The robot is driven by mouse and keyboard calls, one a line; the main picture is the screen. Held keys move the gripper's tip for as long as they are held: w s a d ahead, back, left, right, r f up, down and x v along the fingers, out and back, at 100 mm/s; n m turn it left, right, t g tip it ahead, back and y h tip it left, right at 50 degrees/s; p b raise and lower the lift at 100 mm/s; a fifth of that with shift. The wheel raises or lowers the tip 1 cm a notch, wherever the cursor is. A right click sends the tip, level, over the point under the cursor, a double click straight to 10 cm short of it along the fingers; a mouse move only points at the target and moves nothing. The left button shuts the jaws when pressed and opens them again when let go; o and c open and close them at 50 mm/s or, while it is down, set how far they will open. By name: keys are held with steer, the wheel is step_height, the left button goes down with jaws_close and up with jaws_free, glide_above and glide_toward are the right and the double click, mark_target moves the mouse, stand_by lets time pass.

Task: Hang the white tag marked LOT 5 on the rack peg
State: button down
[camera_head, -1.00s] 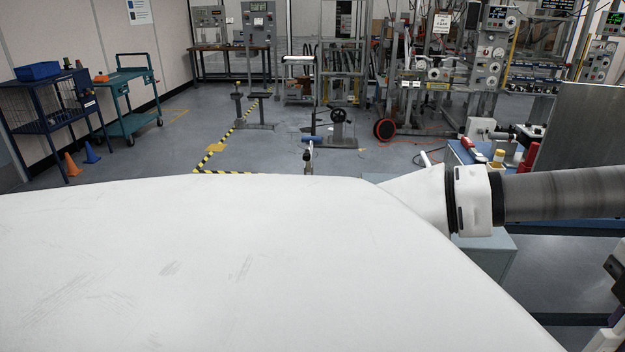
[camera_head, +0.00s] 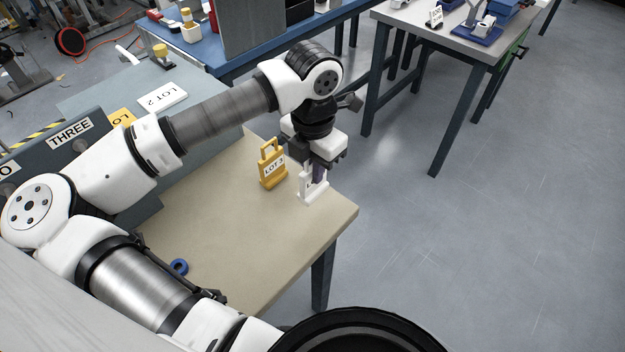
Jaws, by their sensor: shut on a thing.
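My gripper (camera_head: 319,172) points down near the table's right corner. It is shut on a white tag (camera_head: 312,194), which stands upright at the tabletop. The jaws cover part of this tag, and I cannot read its lot number. I cannot tell whether it touches the table. A yellow tag (camera_head: 272,174) with a LOT label and a loop handle stands just left of it, apart. A dark panel marked THREE (camera_head: 88,152) is at the left, partly behind my arm.
A white LOT 2 tag (camera_head: 165,98) and a partly hidden yellow tag (camera_head: 121,117) lie at the upper left. Another workbench (camera_head: 460,45) stands behind. The floor at the right is clear.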

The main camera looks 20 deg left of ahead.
mark_target(313, 185)
steer(key=shift+f, duration=2.8)
steer(key=shift+f, duration=0.25)
steer(key=c, duration=1.5)
jaws_free()
steer(key=shift+o, duration=0.2)
steer(key=shift+r+p, duration=0.3)
steer(key=shift+p, duration=0.45)
steer(key=r+b, duration=0.2)
steer(key=r, duration=0.4)
steer(key=r+b, duration=0.2)
steer(key=r, duration=0.5)
steer(key=shift+s+d, duration=0.1)
steer(key=shift+d, duration=0.1)
steer(key=shift+r, duration=0.15)
steer(key=shift+s, duration=0.1)
